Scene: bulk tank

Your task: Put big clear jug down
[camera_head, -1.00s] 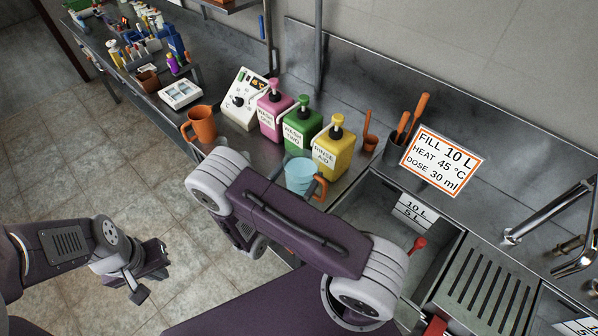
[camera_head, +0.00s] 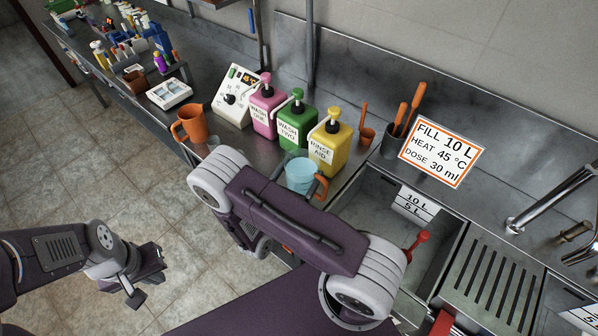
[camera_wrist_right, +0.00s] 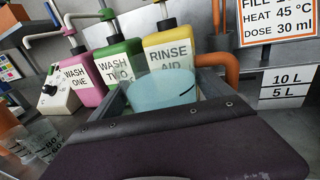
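The big clear jug (camera_head: 300,176), with pale blue contents and an orange handle, is in front of the green and yellow bottles in the head view. It also shows in the right wrist view (camera_wrist_right: 163,92), upright between the grey fingers of my right gripper (camera_wrist_right: 163,88). The fingers look closed against its sides. My right arm hides most of this gripper in the head view. The jug's base is hidden, so I cannot tell whether it touches the counter. My left gripper (camera_head: 146,277) is open and empty over the floor at the left.
Pink (camera_head: 264,111), green (camera_head: 292,130) and yellow (camera_head: 330,147) bottles stand behind the jug. An orange jug (camera_head: 191,125) and a white device (camera_head: 236,97) are further left. The sink (camera_head: 375,205) is at the right. A smaller clear measuring vessel (camera_wrist_right: 38,143) stands at left.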

